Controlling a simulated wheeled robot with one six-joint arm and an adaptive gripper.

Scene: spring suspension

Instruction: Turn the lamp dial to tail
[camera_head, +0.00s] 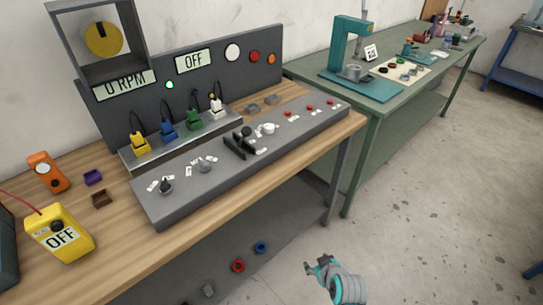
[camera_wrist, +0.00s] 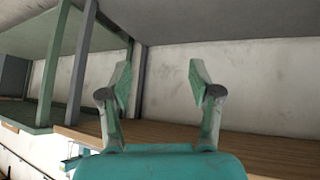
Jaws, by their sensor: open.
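A grey sloped control console (camera_head: 290,134) lies along the front of the wooden workbench. It carries a black knob (camera_head: 166,187) at its left end, a grey knob (camera_head: 205,166) beside it, and a white knob (camera_head: 268,128) farther right, each with small white labels around it. The labels are too small to read, so I cannot tell which knob is the lamp dial or where it points. My gripper (camera_head: 319,266) is low in front of the bench, apart from the console. In the wrist view my gripper (camera_wrist: 161,80) is open with nothing between its fingers.
A black lever block (camera_head: 240,144) stands mid-console; red buttons (camera_head: 309,107) are at its right. A back panel (camera_head: 215,75) reads OFF and 0 RPM. A yellow meter (camera_head: 60,235) lies at the bench's left. Green bench (camera_head: 440,62) stands behind right.

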